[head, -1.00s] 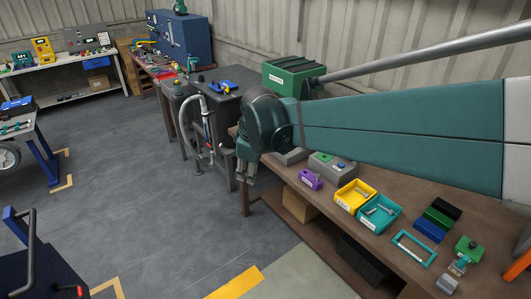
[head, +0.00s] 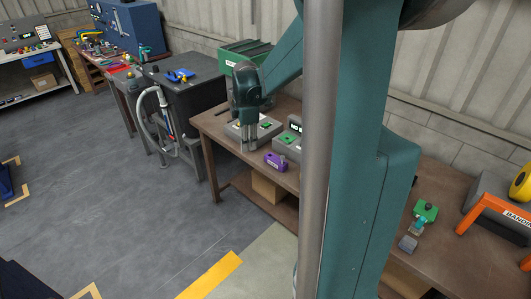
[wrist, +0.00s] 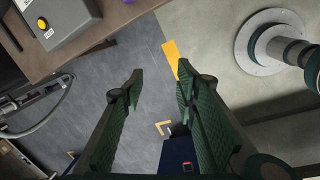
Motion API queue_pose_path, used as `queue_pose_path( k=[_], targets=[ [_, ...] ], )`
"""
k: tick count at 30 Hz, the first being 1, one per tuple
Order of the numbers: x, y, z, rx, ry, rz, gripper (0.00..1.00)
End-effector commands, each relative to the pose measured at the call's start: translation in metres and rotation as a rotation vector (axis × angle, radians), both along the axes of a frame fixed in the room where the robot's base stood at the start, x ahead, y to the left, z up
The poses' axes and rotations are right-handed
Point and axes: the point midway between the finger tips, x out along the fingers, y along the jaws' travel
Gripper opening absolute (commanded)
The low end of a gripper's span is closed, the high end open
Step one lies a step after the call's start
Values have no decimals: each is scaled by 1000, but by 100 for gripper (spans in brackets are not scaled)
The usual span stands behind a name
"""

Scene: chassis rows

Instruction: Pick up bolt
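No bolt can be made out in either current view. My arm hides the part of the bench where the yellow and teal bins with metal pieces stood in the earlier head view. My gripper (head: 248,143) hangs fingers-down near the bench's front edge in the head view, by a grey control box. In the wrist view my gripper (wrist: 160,82) is open, its two green ribbed fingers apart. Nothing is between them, and the grey floor shows beyond.
The brown bench (head: 213,128) carries a grey box with a green button (head: 267,125), a purple block (head: 276,161) and a green bin (head: 247,52). A yellow-button box (wrist: 58,22) shows in the wrist view. Open floor (head: 120,190) lies at the left.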

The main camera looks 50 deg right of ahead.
Motion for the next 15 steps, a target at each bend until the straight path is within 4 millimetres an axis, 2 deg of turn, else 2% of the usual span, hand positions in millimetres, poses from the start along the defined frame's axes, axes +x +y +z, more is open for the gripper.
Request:
queue_pose_path(
  k=[3, 15],
  targets=[
    [3, -28, -12, -1, 27, 51, 30],
    [-2, -113, -60, 15, 111, 247, 30]
  ],
)
